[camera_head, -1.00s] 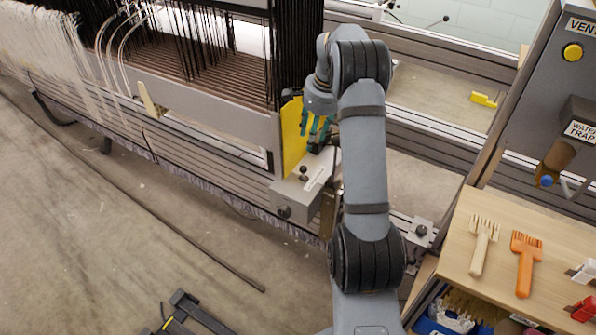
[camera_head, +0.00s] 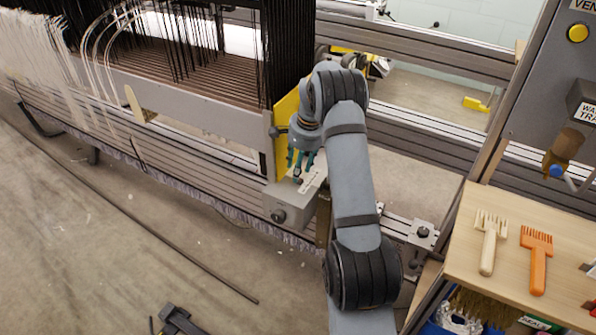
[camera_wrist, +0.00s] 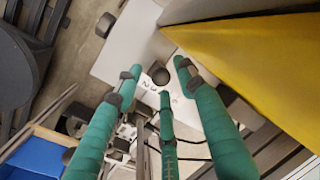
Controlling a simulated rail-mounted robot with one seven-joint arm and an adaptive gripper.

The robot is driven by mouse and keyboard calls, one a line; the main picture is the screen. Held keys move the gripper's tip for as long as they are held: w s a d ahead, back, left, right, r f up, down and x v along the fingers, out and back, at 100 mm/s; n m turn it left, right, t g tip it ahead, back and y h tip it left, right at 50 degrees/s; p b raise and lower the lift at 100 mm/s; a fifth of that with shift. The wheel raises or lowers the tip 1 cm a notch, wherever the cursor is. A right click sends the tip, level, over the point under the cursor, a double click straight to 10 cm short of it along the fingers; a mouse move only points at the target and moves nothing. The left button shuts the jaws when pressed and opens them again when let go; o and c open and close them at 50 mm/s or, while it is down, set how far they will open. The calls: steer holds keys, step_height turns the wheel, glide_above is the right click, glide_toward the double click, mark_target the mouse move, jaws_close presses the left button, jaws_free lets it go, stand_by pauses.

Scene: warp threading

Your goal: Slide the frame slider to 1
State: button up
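A grey box (camera_head: 292,203) sits on the loom rail beside a yellow end plate (camera_head: 285,122). In the wrist view its pale top panel (camera_wrist: 125,55) bears partly hidden lettering and a round black knob (camera_wrist: 158,74), which may be the frame slider. My gripper (camera_head: 302,168), with three green fingers, points down just above the box top. In the wrist view my gripper (camera_wrist: 158,80) is open, its fingertips spread around the knob with gaps showing. I cannot tell the height between tips and knob. The slider's number marks are not readable, and the fingers hide the box top in the head view.
The yellow plate (camera_wrist: 255,60) stands close to the right finger in the wrist view. Black heddles (camera_head: 288,50) rise behind it. A wooden shelf (camera_head: 470,255) with a pale comb (camera_head: 490,240) and an orange comb (camera_head: 537,258) is at right. Open floor lies at left.

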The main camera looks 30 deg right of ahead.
steer(key=shift+w+f, duration=0.1)
steer(key=shift+f, duration=0.35)
jaws_close()
stand_by(0.3)
stand_by(0.4)
